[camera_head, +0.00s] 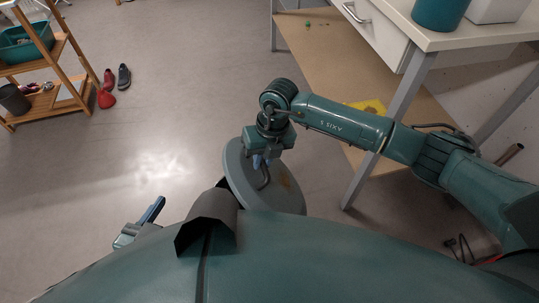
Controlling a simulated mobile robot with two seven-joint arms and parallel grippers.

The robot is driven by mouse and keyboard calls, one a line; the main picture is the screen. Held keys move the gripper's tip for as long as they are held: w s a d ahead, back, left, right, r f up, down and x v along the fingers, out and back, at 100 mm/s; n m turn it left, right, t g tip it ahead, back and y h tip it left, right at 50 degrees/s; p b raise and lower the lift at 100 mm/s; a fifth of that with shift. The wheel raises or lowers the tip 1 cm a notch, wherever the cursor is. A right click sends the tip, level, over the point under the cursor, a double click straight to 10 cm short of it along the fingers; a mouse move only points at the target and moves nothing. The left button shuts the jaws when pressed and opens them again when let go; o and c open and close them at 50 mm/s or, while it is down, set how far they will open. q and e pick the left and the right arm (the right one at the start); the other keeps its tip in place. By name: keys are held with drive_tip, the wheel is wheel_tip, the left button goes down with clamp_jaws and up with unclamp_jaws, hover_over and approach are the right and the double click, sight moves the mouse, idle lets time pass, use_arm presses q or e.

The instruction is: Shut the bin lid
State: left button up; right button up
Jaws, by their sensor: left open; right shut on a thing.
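The grey round bin lid (236,168) is in the lower middle of the head view, with a curved handle (265,178) on it. My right gripper (261,160) comes down over the lid from above and is shut at the handle. The lid's near edge is hidden behind my body. The bin itself is not clearly visible, so I cannot tell how far the lid stands from it. My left gripper (148,216) is low on the left, apart from the lid, open and empty.
A workbench (453,40) with a lower wooden shelf (345,68) stands at the right, its leg near my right arm. A wooden rack (62,48) and several shoes (124,76) are at the upper left. The floor between is clear.

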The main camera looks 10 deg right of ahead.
sight(249, 171)
drive_tip(key=shift+a, duration=0.1)
drive_tip(key=shift+s+a+f+b, duration=0.25)
drive_tip(key=shift+a+f+b, duration=0.7)
drive_tip(key=shift+a, duration=0.3)
drive_tip(key=shift+a+f, duration=0.2)
drive_tip(key=shift+a, duration=0.2)
drive_tip(key=shift+s+a+f+b, duration=0.15)
drive_tip(key=shift+a+f+b, duration=0.5)
drive_tip(key=shift+a+f, duration=0.1)
drive_tip(key=shift+s+a+f+b, duration=0.1)
drive_tip(key=shift+a+f+b, duration=0.55)
drive_tip(key=shift+a, duration=0.05)
